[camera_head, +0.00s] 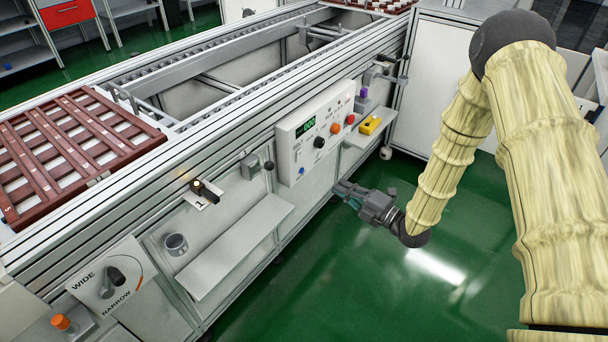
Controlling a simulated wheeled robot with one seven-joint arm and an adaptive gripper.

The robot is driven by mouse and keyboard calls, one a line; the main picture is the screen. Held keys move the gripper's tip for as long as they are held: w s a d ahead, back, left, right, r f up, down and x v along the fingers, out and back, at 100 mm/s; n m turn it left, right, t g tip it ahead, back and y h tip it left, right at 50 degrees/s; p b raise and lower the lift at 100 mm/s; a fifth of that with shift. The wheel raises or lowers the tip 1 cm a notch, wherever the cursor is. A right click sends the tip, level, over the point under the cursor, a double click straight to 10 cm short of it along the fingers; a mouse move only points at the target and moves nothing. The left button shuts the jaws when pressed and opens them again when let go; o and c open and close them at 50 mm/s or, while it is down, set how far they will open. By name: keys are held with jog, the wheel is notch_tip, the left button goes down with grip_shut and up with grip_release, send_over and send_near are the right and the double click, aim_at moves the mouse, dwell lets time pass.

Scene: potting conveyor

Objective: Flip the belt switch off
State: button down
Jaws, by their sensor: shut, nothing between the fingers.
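A black lever switch (205,191) on a small white plate marked "1" sits on the conveyor's side rail. A white control box (315,132) right of it has a green display, a black knob (319,143), orange and red buttons, and a blue button. No label I can read says which of these is the belt switch. My gripper (343,190) is shut and empty. It appears below the control box, over the green floor, apart from the switches, with its fingers pointing left toward the conveyor side.
A WIDE/NARROW dial (114,275) and an orange button (61,322) are at lower left. A grey shelf (235,252) juts from the conveyor side. A yellow item (370,125) rests on another ledge. Brown slatted trays (70,150) lie on the conveyor. Green floor is open at bottom centre.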

aim_at(294, 155)
jog(key=shift+w+a+r+n+y, duration=0.15)
jog(key=shift+r+n+y, duration=0.15)
jog(key=shift+n, duration=0.2)
jog(key=shift+w+d+r+n+y, duration=0.15)
jog(key=shift+r+n+y, duration=0.15)
jog(key=shift+n, duration=0.2)
jog(key=shift+a+f, duration=0.1)
jog(key=shift+a, duration=0.05)
jog(key=b+x, duration=0.3)
jog(key=x, duration=1)
jog(key=shift+a+f, duration=0.15)
jog(key=shift+w+a, duration=0.15)
jog(key=shift+a, duration=0.15)
jog(key=shift+r+g, duration=0.2)
jog(key=shift+g, duration=0.1)
